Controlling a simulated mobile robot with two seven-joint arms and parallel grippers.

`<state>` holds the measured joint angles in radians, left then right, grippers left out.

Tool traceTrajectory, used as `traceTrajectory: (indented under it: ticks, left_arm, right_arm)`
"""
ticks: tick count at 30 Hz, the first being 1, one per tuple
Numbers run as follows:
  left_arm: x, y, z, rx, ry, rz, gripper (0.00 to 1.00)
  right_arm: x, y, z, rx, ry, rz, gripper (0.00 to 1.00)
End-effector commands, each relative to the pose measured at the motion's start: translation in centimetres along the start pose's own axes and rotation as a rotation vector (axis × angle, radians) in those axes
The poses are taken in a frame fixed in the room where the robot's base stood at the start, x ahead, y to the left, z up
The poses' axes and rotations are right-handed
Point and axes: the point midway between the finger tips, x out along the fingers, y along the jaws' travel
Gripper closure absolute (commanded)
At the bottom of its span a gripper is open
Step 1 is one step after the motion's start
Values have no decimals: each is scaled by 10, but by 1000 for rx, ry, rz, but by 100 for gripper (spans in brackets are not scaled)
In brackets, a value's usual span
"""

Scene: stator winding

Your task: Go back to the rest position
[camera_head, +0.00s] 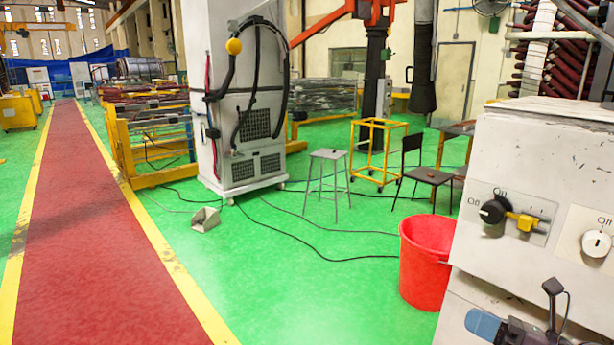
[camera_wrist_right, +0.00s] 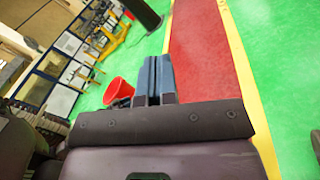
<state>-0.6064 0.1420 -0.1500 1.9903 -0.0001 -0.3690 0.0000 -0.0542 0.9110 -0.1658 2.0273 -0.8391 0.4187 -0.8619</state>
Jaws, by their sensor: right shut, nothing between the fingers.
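My right gripper (camera_head: 484,326) shows at the bottom right of the head view, in front of the lower part of a pale control cabinet (camera_head: 546,150). In the right wrist view its two blue-grey fingers (camera_wrist_right: 153,76) are pressed together with nothing between them. The gripper appears apart from the cabinet. A black rotary switch with a yellow tab (camera_head: 509,215) is on the cabinet's face above the gripper. A white knob (camera_head: 596,244) is to its right. My left gripper is in neither view.
A red bucket (camera_head: 421,280) stands on the green floor beside the cabinet. A grey stool (camera_head: 328,156), a dark chair (camera_head: 428,175) and a tall grey cabinet (camera_head: 240,110) stand farther back. Cables cross the floor. The red walkway (camera_head: 92,230) at the left is clear.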

Motion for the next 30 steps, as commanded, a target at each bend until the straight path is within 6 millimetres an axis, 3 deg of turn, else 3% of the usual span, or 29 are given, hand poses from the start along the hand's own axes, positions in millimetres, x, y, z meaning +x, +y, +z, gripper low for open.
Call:
traceTrajectory:
  ticks: [1,8,13,18,24,30]
  left_arm:
    - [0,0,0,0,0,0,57]
    - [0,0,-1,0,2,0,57]
    - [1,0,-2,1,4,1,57]
    - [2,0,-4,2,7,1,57]
    - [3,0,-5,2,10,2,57]
    - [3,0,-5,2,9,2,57]
  right_arm:
    - [-4,-6,-15,166,-73,-33,100]
    - [-32,-36,-81,905,-406,-187,100]
    - [-60,-51,-149,1445,-674,-298,100]
    - [-87,-49,-227,1948,-959,-394,100]
    - [-104,-34,-292,2335,-1213,-459,100]
    - [-108,-26,-312,2452,-1296,-475,100]
